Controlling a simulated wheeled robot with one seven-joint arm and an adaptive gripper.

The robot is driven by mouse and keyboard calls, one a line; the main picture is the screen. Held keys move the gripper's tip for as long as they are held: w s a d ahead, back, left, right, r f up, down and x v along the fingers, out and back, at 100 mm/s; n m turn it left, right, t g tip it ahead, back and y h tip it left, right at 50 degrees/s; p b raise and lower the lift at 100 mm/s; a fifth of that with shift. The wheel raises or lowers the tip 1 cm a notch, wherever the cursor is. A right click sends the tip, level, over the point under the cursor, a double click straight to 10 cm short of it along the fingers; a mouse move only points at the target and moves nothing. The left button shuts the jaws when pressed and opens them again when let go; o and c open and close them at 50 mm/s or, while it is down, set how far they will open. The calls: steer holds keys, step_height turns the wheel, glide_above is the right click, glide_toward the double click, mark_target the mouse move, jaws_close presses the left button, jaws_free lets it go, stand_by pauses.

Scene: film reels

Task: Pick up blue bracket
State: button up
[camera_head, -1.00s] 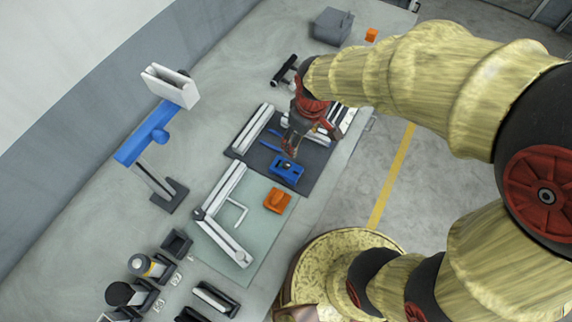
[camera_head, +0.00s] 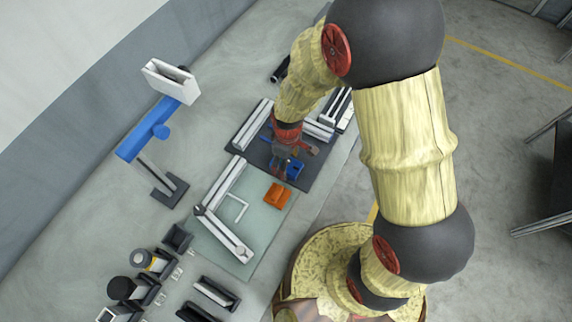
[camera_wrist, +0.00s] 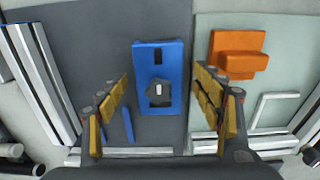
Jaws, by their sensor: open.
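The blue bracket (camera_wrist: 145,65) lies flat on the dark mat (camera_wrist: 105,25), with a slot and a small dark part with a light spot on it. In the head view the bracket (camera_head: 294,169) shows partly beside my gripper (camera_head: 293,155), which hides some of it. In the wrist view my gripper (camera_wrist: 165,100) is open, one finger to the left and one to the right of the bracket, with nothing between the fingers held. The jaws look above the bracket and do not visibly touch it.
An orange bracket (camera_wrist: 240,52) lies on the pale green mat (camera_wrist: 212,20) to the right. Thin blue strips (camera_wrist: 128,125) lie left of the bracket. Metal profiles (camera_wrist: 45,75) border the mat. A blue stand (camera_head: 145,135) rises at the table's left.

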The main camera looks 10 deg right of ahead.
steer(key=shift+f, duration=0.8)
steer(key=c, duration=1.5)
steer(key=shift+r, duration=0.1)
